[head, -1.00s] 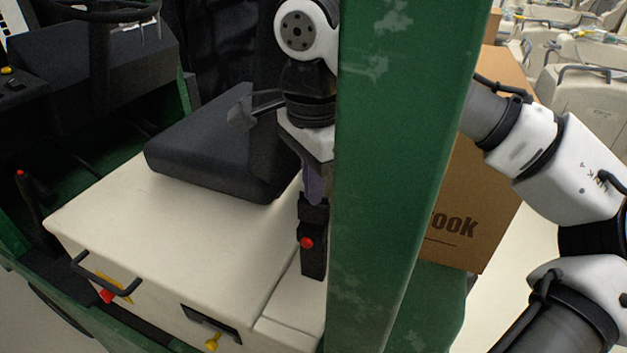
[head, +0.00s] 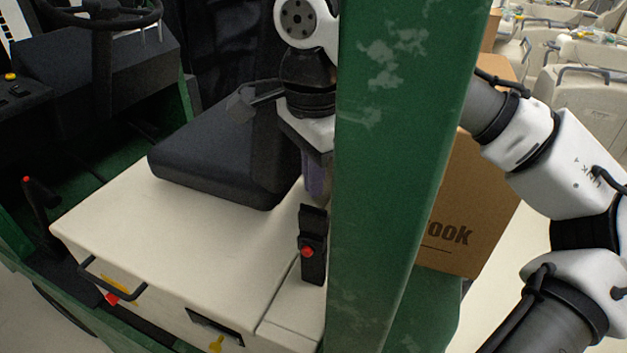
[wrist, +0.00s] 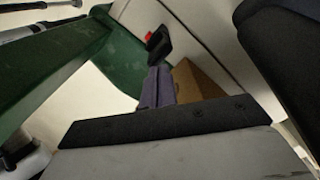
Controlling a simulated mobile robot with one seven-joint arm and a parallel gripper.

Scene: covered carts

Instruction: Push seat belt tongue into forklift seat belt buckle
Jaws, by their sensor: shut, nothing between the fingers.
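The black seat belt buckle (head: 313,262) with its red button stands upright on the right edge of the cream seat base. A dark piece sits at its top; I cannot tell whether this is the tongue or part of the buckle. My gripper (head: 317,192) is just above the buckle, partly hidden by the green post, and no longer overlaps its top in the head view. In the wrist view the purple-grey fingers (wrist: 157,88) are together and empty, pointing toward the buckle (wrist: 159,45). No separate tongue or webbing can be made out.
A green post (head: 400,150) stands close on the right of my gripper and hides part of it. The dark seat cushion (head: 215,165) is close on its left. A cardboard box (head: 470,200) stands behind the post. The cream seat top (head: 170,235) is clear.

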